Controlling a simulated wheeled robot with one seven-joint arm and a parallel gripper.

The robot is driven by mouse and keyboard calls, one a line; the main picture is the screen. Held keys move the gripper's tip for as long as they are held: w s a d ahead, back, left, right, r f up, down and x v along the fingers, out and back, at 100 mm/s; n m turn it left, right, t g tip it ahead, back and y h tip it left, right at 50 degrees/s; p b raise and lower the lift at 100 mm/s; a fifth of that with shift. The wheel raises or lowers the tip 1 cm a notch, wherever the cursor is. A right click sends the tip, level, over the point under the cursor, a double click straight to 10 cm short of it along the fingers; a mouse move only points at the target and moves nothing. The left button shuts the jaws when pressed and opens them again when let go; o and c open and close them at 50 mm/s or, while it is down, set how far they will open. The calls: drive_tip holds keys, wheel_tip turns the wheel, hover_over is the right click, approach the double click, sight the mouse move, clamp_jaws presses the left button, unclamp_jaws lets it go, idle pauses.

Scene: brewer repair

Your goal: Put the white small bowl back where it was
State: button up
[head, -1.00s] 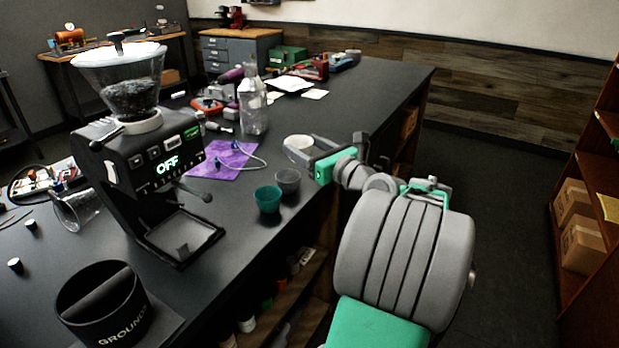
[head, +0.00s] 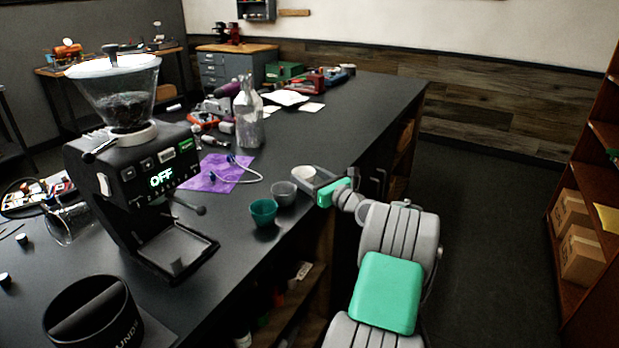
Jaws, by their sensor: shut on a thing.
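The white small bowl (head: 304,174) is at the right edge of the dark counter, at or just above the surface; I cannot tell which. My gripper (head: 310,180) is shut on it from the right side, and its fingers are partly hidden by the gripper body. A grey bowl (head: 283,195) stands just left of and nearer than the white one. A teal bowl (head: 263,212) stands beside the grey bowl, nearer still.
A coffee grinder (head: 135,180) reading OFF stands at the left. A purple cloth (head: 215,175) with a cable lies behind the bowls. A glass bottle (head: 248,115) stands farther back. A black grounds bin (head: 95,318) is at the front left. The counter's right edge is close to the bowls.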

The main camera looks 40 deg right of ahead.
drive_tip(key=shift+f, duration=0.15)
drive_tip(key=o, duration=1.3)
drive_tip(key=s, duration=1.2)
drive_tip(key=shift+s+d, duration=0.1)
